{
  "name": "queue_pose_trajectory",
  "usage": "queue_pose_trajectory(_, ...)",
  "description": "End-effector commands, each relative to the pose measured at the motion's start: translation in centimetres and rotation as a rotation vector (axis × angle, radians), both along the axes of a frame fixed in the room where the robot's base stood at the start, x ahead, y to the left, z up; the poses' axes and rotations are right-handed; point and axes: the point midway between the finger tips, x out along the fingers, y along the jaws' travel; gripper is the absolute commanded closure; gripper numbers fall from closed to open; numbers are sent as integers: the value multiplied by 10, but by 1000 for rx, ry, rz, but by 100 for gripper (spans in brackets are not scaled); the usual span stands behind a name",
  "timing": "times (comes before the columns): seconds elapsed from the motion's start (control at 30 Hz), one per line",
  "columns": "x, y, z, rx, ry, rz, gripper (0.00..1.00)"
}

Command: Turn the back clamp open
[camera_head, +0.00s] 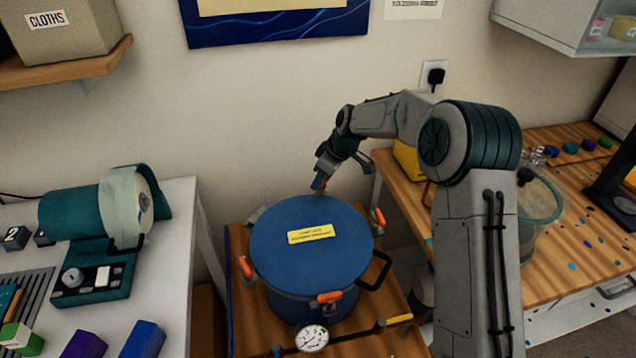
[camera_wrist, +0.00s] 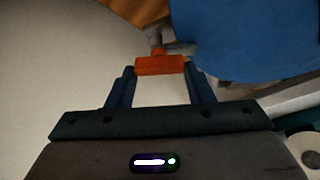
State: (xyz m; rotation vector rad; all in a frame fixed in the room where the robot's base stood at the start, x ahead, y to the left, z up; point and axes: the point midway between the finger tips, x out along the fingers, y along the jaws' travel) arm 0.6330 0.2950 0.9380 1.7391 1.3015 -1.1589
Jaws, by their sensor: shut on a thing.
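The blue pressure pot (camera_head: 330,265) stands on a wooden stand with its lid on. Its back clamp has an orange handle, which shows between my fingers in the wrist view (camera_wrist: 160,66). My gripper (camera_head: 319,184) reaches down at the pot's back rim and is shut on that handle. In the wrist view my two fingers (camera_wrist: 158,72) are on either side of the handle, and the blue lid (camera_wrist: 235,40) is at upper right. Other orange clamp handles sit at the front (camera_head: 329,297), right (camera_head: 378,217) and left (camera_head: 245,267) of the rim.
A pressure gauge (camera_head: 312,338) is at the pot's front, and a dark side handle (camera_head: 378,270) sticks out right. A white table with a green machine (camera_head: 95,270) stands left. A wooden bench (camera_head: 560,250) with a clear container stands right. The wall is close behind.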

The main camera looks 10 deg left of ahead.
Motion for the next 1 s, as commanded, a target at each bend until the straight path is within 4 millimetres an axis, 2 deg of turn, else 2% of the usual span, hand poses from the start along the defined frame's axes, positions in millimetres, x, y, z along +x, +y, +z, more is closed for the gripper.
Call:
queue_pose_trajectory(0.03, -4, -2, -9, -9, 11, -41, 76)
queue_pose_trajectory(1.0, -7, 4, -5, -13, 7, -942, 75)
